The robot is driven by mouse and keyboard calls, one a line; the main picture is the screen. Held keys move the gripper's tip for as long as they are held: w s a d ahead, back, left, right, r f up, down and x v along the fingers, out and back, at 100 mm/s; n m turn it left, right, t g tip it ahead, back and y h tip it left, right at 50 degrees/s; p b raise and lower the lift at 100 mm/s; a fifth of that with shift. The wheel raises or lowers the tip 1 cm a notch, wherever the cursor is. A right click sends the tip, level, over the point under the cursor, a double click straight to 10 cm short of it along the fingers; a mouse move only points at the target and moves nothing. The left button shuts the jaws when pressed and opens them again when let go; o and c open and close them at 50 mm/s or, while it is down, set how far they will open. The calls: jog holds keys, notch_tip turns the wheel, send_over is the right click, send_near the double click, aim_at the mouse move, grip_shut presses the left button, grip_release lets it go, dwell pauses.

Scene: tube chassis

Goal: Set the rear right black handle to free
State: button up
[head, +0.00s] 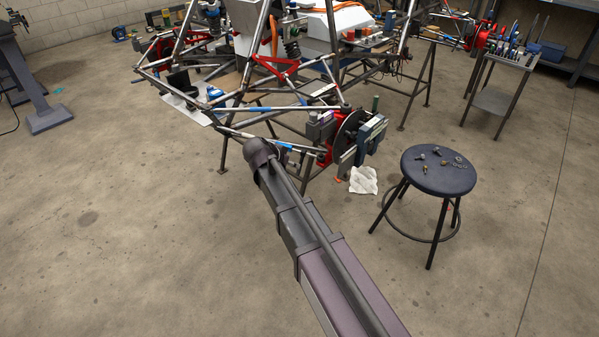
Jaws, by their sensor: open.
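The tube chassis (262,103) stands on trestles at the top centre. At its near corner is a wheel hub with a red upright (327,137), a disc (349,131) and a dark blue-grey clamp-like block (371,140). A small green upright grip (375,103) shows above the block. I cannot pick out a black handle with certainty at this size. My arm reaches from the bottom edge up to the near chassis tubes. Its far end is beside the lower tubes, left of the hub. I cannot make out my gripper there.
A dark round stool (434,170) with small metal parts on top stands right of the hub. A white cloth (363,180) lies on the floor between them. A tool cart (497,102) is at the upper right, a grey stand (42,110) at the left. The front floor is clear.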

aim_at(301, 162)
jog(key=shift+b+x, duration=2.15)
jog(key=shift+x, duration=1.3)
jog(key=shift+w, duration=0.1)
grip_shut()
